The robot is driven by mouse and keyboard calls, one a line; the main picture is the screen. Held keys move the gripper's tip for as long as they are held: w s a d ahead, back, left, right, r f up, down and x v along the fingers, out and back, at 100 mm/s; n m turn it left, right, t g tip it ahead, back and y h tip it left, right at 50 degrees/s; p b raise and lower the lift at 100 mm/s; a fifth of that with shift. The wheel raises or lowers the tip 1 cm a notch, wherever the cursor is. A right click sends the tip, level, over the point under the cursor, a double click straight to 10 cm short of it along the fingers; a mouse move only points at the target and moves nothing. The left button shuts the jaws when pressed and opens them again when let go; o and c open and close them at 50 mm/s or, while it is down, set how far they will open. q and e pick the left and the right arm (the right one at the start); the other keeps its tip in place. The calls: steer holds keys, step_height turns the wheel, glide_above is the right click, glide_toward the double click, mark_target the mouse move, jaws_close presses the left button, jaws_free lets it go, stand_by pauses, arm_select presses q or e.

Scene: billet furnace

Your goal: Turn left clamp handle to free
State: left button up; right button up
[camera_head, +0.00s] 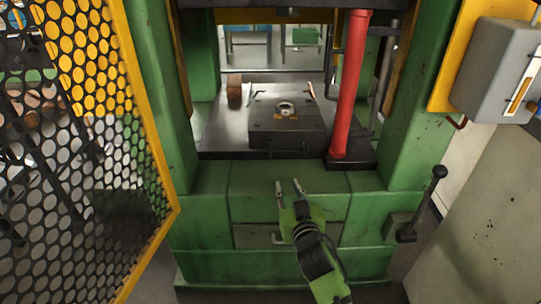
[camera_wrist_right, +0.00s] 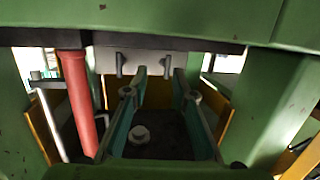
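A dark die block (camera_head: 285,122) with a pale round boss lies on the press bed (camera_head: 222,142). At its back left a small thin clamp handle (camera_head: 250,95) stands up; it is too small to tell its turn. A similar handle with an orange tip (camera_head: 311,90) is at the back right. The right wrist view seems upside down; two dark upright pegs (camera_wrist_right: 166,65) show against a pale block, perhaps these handles. My right gripper (camera_head: 289,187) is open and empty, in front of and below the bed, apart from the handles. It also shows in the wrist view (camera_wrist_right: 161,72). My left gripper is out of view.
A red column (camera_head: 350,85) stands at the bed's right front. A yellow-framed mesh guard (camera_head: 75,150) fills the left. A black-knobbed lever (camera_head: 425,200) and a grey box (camera_head: 495,70) are at right. A brown block (camera_head: 234,86) sits on the bed's back left.

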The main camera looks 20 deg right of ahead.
steer(key=t, duration=0.2)
glide_toward(271, 144)
steer(key=w, duration=0.2)
steer(key=w+b, duration=0.1)
steer(key=w, duration=0.2)
steer(key=w+b, duration=0.1)
steer(key=w, duration=0.2)
steer(key=shift+d, duration=0.4)
steer(key=shift+w, duration=1.05)
steer(key=shift+w+d, duration=0.1)
steer(key=shift+w, duration=0.15)
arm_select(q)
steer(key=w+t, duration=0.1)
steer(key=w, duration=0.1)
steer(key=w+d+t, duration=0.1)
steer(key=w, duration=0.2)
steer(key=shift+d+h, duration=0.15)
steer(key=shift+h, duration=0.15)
arm_select(e)
jaws_close()
